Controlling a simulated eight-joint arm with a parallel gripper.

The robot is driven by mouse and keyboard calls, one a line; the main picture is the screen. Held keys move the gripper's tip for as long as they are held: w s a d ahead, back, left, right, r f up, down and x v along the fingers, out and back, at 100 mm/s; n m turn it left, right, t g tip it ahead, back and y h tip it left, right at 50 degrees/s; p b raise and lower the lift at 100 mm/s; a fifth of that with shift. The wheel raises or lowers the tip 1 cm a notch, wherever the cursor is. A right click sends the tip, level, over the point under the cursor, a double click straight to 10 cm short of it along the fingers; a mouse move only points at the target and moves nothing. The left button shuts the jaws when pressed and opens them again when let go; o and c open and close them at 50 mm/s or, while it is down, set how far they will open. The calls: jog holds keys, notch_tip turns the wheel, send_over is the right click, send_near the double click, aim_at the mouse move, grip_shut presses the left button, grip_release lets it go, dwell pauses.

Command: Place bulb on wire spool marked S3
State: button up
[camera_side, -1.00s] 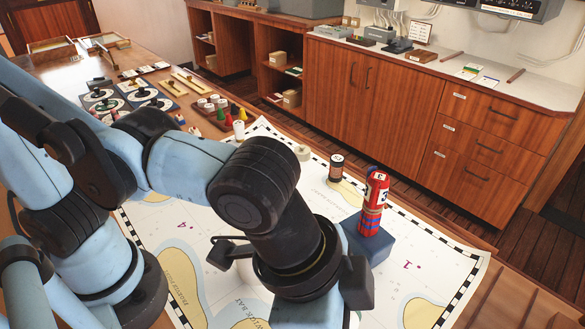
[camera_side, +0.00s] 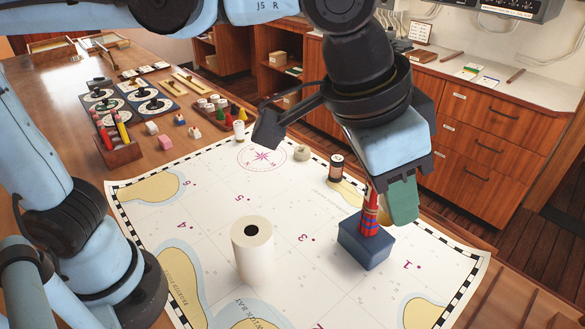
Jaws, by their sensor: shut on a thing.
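My gripper (camera_side: 386,198) points down at the right of the chart, with one green-padded finger showing. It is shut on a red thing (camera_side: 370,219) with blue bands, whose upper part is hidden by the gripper. The red thing is upright at the top of a blue box (camera_side: 364,243); I cannot tell whether they still touch. A dark spool-like cylinder (camera_side: 337,170) with a pale label stands behind, left of my gripper; I cannot read an S3 mark. I cannot make out a bulb.
A white roll (camera_side: 252,262) stands on the chart (camera_side: 212,205), left of the blue box. A small beige ring (camera_side: 301,153) and a white cylinder (camera_side: 239,131) stand near the far edge. A red-brown holder (camera_side: 119,153) and small blocks are at left. The chart's middle is mostly clear.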

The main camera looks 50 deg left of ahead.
jog(key=w+a+n+y, duration=0.2)
jog(key=w+a+n, duration=0.3)
jog(key=w+a, duration=0.6)
jog(key=n+t+y, duration=0.1)
jog(key=n, duration=0.2)
send_over(337, 158)
notch_tip(337, 158, down, 13)
jog(key=shift+r, duration=0.2)
jog(key=shift+f, duration=2)
jog(key=shift+f, duration=0.1)
jog(key=o, duration=1)
